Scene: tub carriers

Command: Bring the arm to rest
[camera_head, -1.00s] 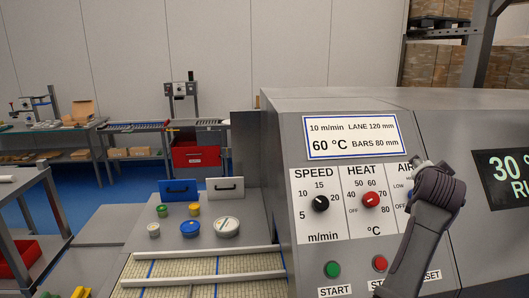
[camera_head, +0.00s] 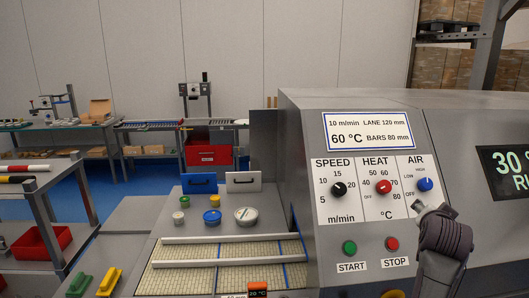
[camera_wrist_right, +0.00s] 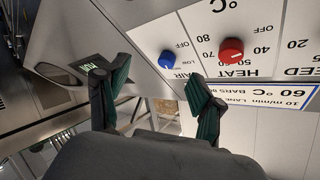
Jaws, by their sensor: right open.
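My right gripper (camera_head: 428,210) is in front of the grey machine's control panel (camera_head: 370,215), at the lower right of the head view. In the wrist view my right gripper (camera_wrist_right: 157,76) has its two dark green fingers spread apart, with nothing between them. The blue AIR knob (camera_head: 425,184) is just above the gripper in the head view. The red HEAT knob (camera_head: 383,186) and black SPEED knob (camera_head: 339,189) are to its left. The wrist view shows the panel upside down, with the blue knob (camera_wrist_right: 166,60) and red knob (camera_wrist_right: 231,49) clear of the fingers. My left gripper is out of view.
Green START (camera_head: 349,248) and red STOP (camera_head: 392,244) buttons sit below the knobs, close to my arm. A belt (camera_head: 200,275) with white rails runs into the machine. Small round tins stand behind it. A shelf cart (camera_head: 45,210) with a red bin is at the left.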

